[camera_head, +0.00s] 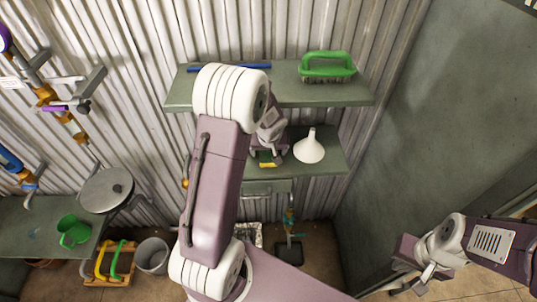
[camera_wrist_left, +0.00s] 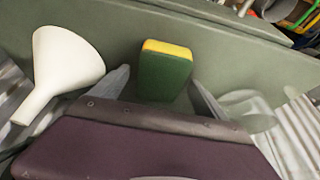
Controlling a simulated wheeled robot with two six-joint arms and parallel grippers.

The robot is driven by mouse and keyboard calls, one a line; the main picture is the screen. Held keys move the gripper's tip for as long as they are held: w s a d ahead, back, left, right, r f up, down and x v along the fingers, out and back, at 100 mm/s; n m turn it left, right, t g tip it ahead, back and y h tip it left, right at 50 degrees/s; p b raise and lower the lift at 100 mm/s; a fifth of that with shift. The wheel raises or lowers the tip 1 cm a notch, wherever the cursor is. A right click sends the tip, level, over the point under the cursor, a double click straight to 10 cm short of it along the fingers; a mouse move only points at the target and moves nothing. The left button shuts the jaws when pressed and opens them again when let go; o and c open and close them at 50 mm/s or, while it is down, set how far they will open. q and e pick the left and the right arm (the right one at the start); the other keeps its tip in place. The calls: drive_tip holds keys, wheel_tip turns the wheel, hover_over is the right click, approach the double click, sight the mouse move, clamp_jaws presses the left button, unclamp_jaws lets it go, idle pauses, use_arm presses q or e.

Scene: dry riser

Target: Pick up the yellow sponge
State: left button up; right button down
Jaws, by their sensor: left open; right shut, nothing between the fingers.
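The yellow sponge (camera_wrist_left: 166,47) has a green face and stands on the lower green shelf (camera_head: 325,160). In the left wrist view it is between the two open fingers of my left gripper (camera_wrist_left: 158,84), with a gap on both sides. In the head view the sponge (camera_head: 267,164) shows just below my left gripper (camera_head: 266,152), which is partly hidden behind my own arm. My right gripper (camera_head: 412,285) is shut and empty at the lower right, away from the shelves.
A white funnel (camera_head: 309,149) stands right of the sponge on the same shelf; it also shows in the left wrist view (camera_wrist_left: 66,62). The upper shelf (camera_head: 290,92), with a green brush (camera_head: 327,65), is above. A grey door (camera_head: 440,110) is to the right.

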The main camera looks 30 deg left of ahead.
use_arm(q)
drive_tip(key=c, duration=1.6)
drive_tip(key=shift+o, duration=0.2)
drive_tip(key=shift+r+p, duration=0.4)
drive_tip(key=shift+p, duration=0.15)
drive_tip(key=shift+s+d+r, duration=0.15)
drive_tip(key=shift+s+d, duration=0.05)
drive_tip(key=s+d+r+b, duration=0.3)
drive_tip(key=s+d+r, duration=0.4)
drive_tip(key=s, duration=0.4)
drive_tip(key=shift+s+r, duration=0.2)
drive_tip(key=shift+s, duration=0.1)
